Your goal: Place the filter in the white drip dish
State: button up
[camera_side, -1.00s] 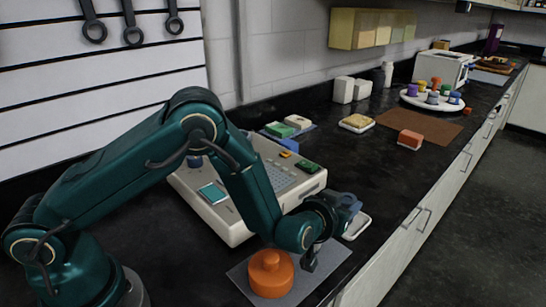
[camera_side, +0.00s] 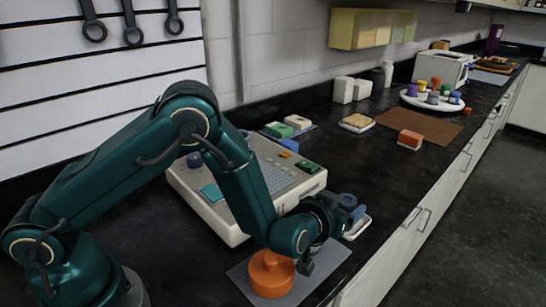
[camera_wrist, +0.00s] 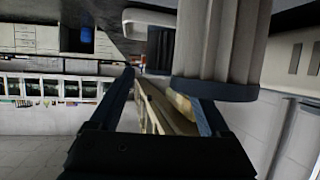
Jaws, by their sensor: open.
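A grey pleated cylinder with a dark blue end, which looks like the filter (camera_wrist: 220,45), is large and close in the wrist view. My gripper (camera_side: 328,238) is open. In the wrist view its two dark fingers (camera_wrist: 163,95) are spread, with the filter near the right-hand finger and not clearly between them. The white drip dish (camera_side: 359,228) lies just beyond my gripper, partly hidden by it in the side view. Its rim also shows at the top of the wrist view (camera_wrist: 150,20). In the side view I cannot make out the filter clearly from my gripper.
An orange round knobbed piece (camera_side: 271,273) sits on a grey mat (camera_side: 318,272) close by my gripper. A beige instrument (camera_side: 226,215) stands behind my arm. A brown mat (camera_side: 421,124) and an orange-red block (camera_side: 410,140) lie farther along.

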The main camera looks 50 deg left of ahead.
jog(key=s+d+r+m+g+h, duration=0.2)
jog(key=s+r+g+h, duration=0.3)
jog(key=s+r, duration=0.85)
jog(key=s+a+f+g+y, duration=0.2)
jog(key=s+a, duration=0.8)
jog(key=s, duration=0.4)
jog(key=shift+s+a+g, duration=0.25)
jog(key=shift+a+g, duration=0.05)
jog(key=shift+a, duration=0.05)
